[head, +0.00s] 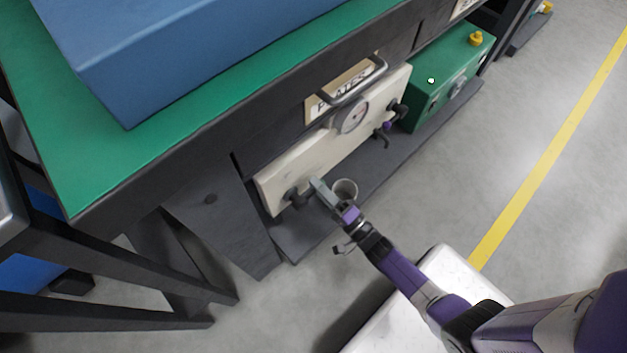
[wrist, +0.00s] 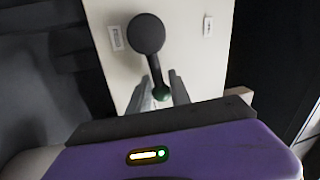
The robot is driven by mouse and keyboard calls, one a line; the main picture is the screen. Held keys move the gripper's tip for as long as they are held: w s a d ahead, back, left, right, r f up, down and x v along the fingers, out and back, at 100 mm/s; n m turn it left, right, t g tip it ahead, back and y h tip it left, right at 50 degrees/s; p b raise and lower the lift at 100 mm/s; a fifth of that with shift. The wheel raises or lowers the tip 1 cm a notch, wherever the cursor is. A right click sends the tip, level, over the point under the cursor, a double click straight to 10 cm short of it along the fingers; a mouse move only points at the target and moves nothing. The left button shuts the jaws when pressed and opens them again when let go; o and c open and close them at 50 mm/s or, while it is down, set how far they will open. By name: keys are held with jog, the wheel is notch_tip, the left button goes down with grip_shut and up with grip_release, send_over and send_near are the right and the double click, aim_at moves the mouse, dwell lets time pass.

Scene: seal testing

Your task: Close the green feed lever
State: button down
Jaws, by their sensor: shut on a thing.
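The green feed lever (wrist: 161,92) is a dark grey arm with a green tip. In the wrist view it hangs from a round dark valve hub (wrist: 146,34) on a cream panel, pointing down and slightly right. My gripper (wrist: 163,86) has its two grey fingers on either side of the green end, shut on it. In the head view my gripper (head: 316,186) reaches the left end of the cream panel (head: 325,148), by the left valve (head: 296,197). The fingers hide most of the lever there.
The panel also bears a round gauge (head: 353,117) and a purple-marked lever (head: 382,133) at the right. A green box (head: 447,82) lies beyond. The workbench overhangs above.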

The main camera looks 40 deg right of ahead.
jog(key=shift+d+f+m+b, duration=0.1)
jog(key=shift+f+m+b, duration=0.35)
jog(key=shift+m, duration=0.45)
jog(key=shift+f, duration=0.1)
jog(key=c, duration=1.5)
grip_release()
jog(key=shift+o, duration=0.2)
jog(key=shift+s, duration=0.1)
